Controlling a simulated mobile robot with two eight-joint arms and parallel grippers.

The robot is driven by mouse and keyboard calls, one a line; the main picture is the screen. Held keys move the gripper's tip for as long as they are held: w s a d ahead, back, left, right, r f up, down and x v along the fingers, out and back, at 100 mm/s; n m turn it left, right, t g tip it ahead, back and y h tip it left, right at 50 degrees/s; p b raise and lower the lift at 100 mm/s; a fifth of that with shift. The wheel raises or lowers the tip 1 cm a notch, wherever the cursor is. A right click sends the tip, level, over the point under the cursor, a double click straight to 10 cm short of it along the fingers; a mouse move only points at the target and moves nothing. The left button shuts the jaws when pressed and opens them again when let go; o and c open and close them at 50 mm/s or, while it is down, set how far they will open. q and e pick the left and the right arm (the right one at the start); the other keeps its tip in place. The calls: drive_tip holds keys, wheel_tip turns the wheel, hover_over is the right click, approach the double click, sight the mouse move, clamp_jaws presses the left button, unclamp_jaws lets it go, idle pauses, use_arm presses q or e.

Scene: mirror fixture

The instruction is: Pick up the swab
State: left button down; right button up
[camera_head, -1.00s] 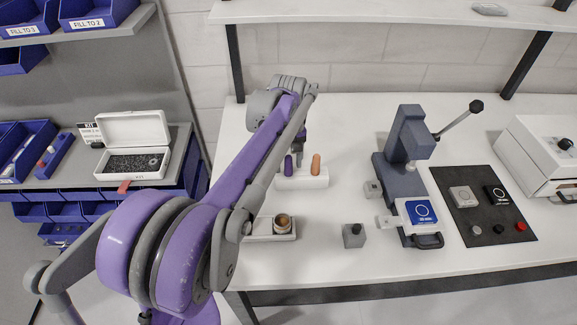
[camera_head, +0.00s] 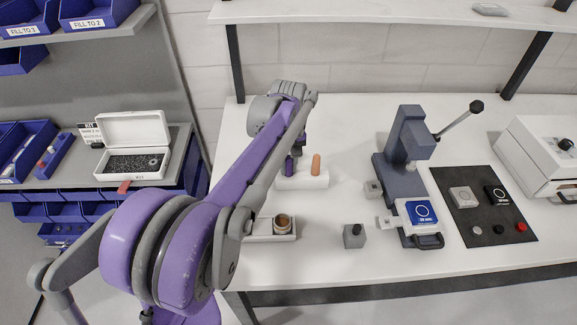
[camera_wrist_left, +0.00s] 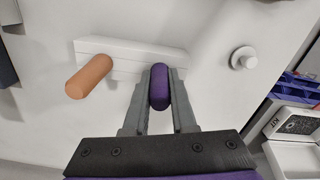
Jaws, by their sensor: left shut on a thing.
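A white holder block (camera_head: 304,181) stands on the table, with a purple rounded stick (camera_head: 289,167) and an orange one (camera_head: 316,165) upright at it. Either could be the swab; I cannot tell which by name. My left gripper (camera_head: 293,157) is at the purple stick from above. In the left wrist view my left gripper (camera_wrist_left: 160,95) is shut on the purple stick (camera_wrist_left: 159,86), one finger on each side. The orange stick (camera_wrist_left: 90,76) is apart from the fingers, and the white holder (camera_wrist_left: 120,58) lies behind. The purple stick's lower end is hidden. My right gripper is not in view.
A tray with a small round jar (camera_head: 282,224) stands in front of the holder. A grey block (camera_head: 354,236), a lever press (camera_head: 405,145) and a dark mat (camera_head: 500,232) stand to the right. An open white box (camera_head: 135,150) is on the left shelf.

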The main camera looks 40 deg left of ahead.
use_arm(q)
wheel_tip(320, 180, up, 10)
drive_tip(key=shift+r+p, duration=0.1)
drive_tip(key=shift+p, duration=0.2)
idle(0.7)
